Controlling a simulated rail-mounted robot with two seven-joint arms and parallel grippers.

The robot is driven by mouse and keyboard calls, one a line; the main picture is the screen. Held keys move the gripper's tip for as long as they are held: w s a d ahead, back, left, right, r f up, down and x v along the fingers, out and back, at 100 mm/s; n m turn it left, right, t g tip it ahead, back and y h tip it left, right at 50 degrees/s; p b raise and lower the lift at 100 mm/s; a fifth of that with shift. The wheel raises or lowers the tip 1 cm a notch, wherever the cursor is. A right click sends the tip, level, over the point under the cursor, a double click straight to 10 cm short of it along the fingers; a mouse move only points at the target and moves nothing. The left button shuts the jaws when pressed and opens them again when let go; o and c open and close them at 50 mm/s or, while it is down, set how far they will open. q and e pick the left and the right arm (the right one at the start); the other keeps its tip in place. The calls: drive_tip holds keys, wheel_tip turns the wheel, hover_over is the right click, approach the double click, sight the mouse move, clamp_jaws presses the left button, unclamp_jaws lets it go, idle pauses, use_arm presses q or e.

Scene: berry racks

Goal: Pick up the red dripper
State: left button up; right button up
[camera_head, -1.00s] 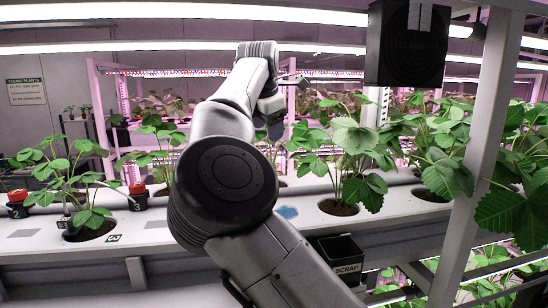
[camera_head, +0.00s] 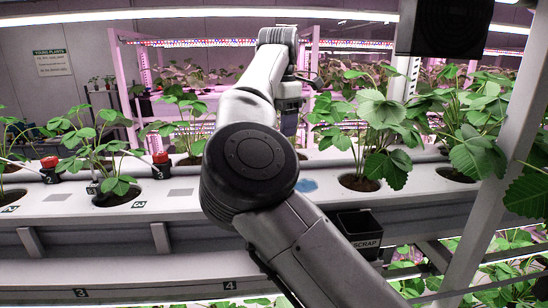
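Two drippers with red caps and dark bodies sit on the white planting shelf (camera_head: 60,225). One red dripper (camera_head: 49,167) is at the left; another red dripper (camera_head: 161,162) is farther right, just right of a potted plant (camera_head: 90,150). Thin tubes run near the left one. My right arm rises from the lower right across the middle. Its far end (camera_head: 290,100) is above the shelf, well right of both drippers; the fingers are hidden or too small to make out. My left gripper is not in view.
A black SCRAP bin (camera_head: 358,232) hangs at the shelf front, right of my arm. Strawberry plants (camera_head: 370,135) stand behind and right of it. A white post (camera_head: 490,170) slants at the right. A blue patch (camera_head: 308,185) lies on the shelf. Numbered labels mark a lower ledge.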

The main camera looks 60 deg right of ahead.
drive_tip(key=shift+w+a+f, duration=0.15)
drive_tip(key=shift+f, duration=2.6)
drive_tip(key=c, duration=1)
